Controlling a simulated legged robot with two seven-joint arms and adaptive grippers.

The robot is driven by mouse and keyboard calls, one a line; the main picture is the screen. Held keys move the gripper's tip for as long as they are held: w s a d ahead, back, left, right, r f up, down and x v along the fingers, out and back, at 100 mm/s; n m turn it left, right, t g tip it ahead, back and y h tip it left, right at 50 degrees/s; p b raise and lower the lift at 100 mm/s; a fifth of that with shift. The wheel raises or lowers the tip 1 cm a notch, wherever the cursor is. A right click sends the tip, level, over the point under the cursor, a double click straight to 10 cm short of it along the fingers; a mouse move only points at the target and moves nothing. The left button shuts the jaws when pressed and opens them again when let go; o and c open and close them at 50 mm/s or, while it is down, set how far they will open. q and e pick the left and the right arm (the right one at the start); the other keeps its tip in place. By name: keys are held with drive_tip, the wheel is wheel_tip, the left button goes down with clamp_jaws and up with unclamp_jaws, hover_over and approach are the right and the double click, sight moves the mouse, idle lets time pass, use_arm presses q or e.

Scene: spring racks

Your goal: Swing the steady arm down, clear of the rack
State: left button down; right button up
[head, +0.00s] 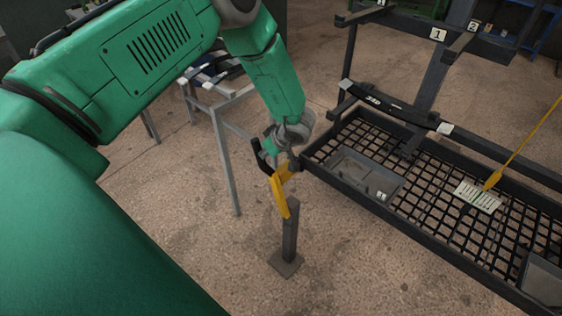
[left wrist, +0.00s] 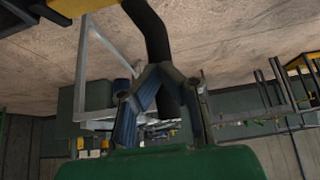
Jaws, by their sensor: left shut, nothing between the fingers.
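The yellow steady arm (head: 281,195) shows in the head view beside the rack's near left corner, above a dark upright post (head: 290,232) with a square foot. A black bar (head: 262,157) joins its upper end. My left gripper (head: 272,146) is just above the bar; whether they touch is unclear. In the left wrist view the fingers (left wrist: 163,72) are closed together, with a black curved bar (left wrist: 149,28) right by their tips and running behind them. Some yellow (left wrist: 75,6) shows at the top left. The rack (head: 340,188) is dark, with a mesh deck. My right gripper is out of view.
A grey tray (head: 362,176) and a white slotted plate (head: 478,197) lie on the mesh. A thin yellow rod (head: 525,146) slants down to the plate. A grey metal stand (head: 226,160) is behind my left arm. The floor in front of the rack is mostly clear.

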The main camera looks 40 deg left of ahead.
use_arm(q)
drive_tip(key=w+a+b, duration=0.1)
drive_tip(key=a, duration=1.5)
drive_tip(key=shift+w, duration=0.15)
idle(2.4)
drive_tip(key=shift+a, duration=0.1)
drive_tip(key=d+p, duration=0.1)
drive_tip(key=d, duration=0.5)
drive_tip(key=shift+s, duration=0.25)
idle(0.4)
drive_tip(key=shift+d, duration=0.1)
idle(0.3)
